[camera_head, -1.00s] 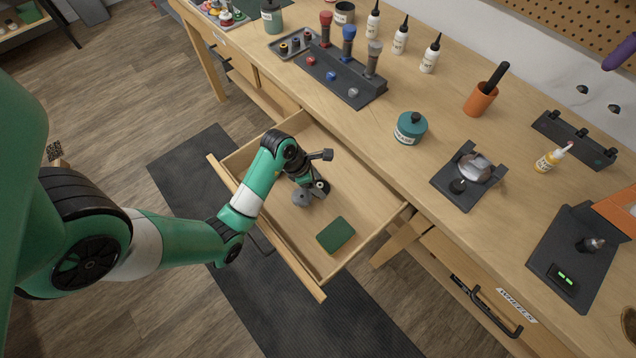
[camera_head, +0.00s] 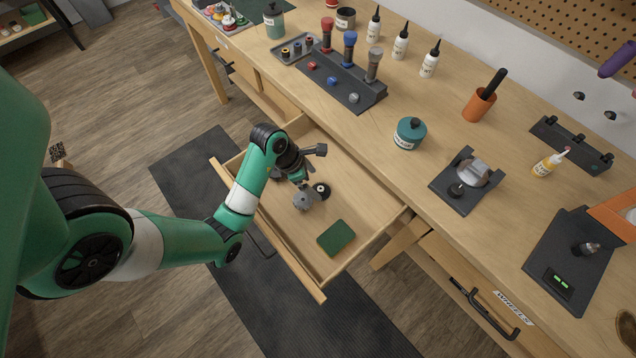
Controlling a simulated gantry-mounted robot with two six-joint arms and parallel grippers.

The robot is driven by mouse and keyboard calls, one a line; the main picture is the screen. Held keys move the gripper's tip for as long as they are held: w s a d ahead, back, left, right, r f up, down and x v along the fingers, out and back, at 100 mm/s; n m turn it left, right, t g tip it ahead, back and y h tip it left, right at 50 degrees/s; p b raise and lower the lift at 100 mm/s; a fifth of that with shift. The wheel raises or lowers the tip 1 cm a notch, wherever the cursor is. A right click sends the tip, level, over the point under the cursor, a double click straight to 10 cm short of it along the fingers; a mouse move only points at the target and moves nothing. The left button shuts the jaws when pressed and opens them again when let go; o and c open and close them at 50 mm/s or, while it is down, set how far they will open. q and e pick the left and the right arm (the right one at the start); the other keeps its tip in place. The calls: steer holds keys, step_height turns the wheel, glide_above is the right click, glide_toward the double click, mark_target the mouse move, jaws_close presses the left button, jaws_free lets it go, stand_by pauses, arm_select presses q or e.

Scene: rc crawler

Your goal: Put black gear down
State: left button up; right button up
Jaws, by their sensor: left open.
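A small black round part with a pale centre, which looks like the black gear (camera_head: 322,189), lies on the floor of the open wooden drawer (camera_head: 362,192). A grey part (camera_head: 303,202) sits just left of it; its outline is too small to make out clearly. My left gripper (camera_head: 302,182) reaches into the drawer from the left, just up and left of the black gear. It is open, with its fingers partly hidden by the wrist, and the gear looks clear of it. My right gripper is not in view.
A green pad (camera_head: 336,237) lies in the drawer's near part. On the workbench stand a teal jar (camera_head: 409,133), a dark tool rack (camera_head: 345,85), a black fixture (camera_head: 450,193) and an orange cup (camera_head: 478,107). The drawer's right part is bare.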

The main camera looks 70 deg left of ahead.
arm_select(q)
steer(key=p+v, duration=0.4)
steer(key=v, duration=0.3)
steer(key=shift+r, duration=0.2)
steer(key=shift+s, duration=0.1)
